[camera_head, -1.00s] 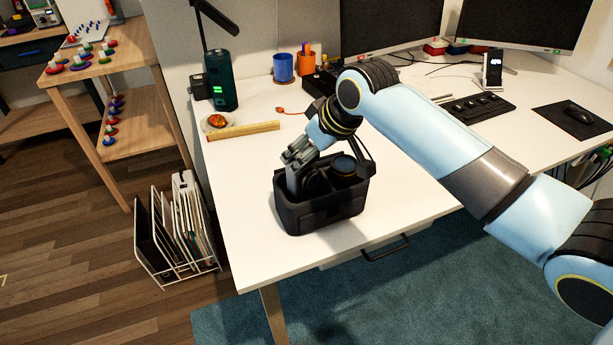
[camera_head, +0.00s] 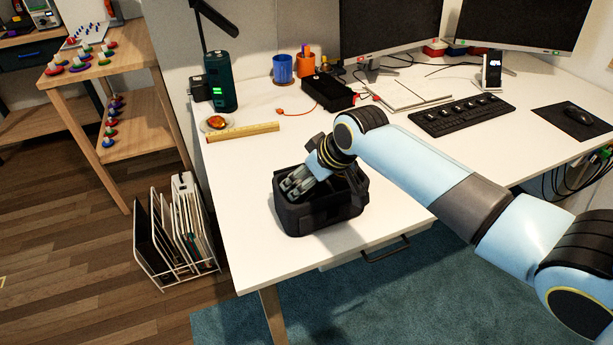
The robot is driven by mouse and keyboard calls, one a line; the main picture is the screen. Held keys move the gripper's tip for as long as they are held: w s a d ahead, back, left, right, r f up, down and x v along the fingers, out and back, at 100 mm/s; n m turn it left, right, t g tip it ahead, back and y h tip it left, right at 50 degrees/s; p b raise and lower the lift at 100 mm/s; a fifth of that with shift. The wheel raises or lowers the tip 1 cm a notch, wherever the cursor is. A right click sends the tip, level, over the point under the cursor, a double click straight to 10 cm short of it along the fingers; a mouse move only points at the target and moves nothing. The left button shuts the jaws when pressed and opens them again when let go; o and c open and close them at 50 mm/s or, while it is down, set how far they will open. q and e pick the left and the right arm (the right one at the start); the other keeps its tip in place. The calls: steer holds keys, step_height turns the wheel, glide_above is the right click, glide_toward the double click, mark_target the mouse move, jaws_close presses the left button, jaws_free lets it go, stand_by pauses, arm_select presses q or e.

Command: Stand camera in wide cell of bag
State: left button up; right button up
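The black bag (camera_head: 322,215) stands upright on the white desk near its front left corner. My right gripper (camera_head: 297,187) reaches into the bag's open top at the left, with its fingers low, at about rim height. The gripper and wrist cover most of the bag's inside, so its cells do not show clearly. I cannot make out the camera; it may be hidden by the gripper or the bag wall. Whether the fingers are open or shut on something does not show. My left gripper is not in view.
A yellow ruler (camera_head: 243,132) and a small dish (camera_head: 215,123) lie behind the bag. A black box (camera_head: 329,92), a blue cup (camera_head: 283,68) and a keyboard (camera_head: 461,114) are farther back. The desk left of the bag is clear.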

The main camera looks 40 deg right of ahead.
steer(key=shift+r, duration=0.25)
steer(key=p+v, duration=0.1)
steer(key=v, duration=1)
steer(key=shift+s+r, duration=0.2)
steer(key=shift+r, duration=0.15)
steer(key=shift+d, duration=0.1)
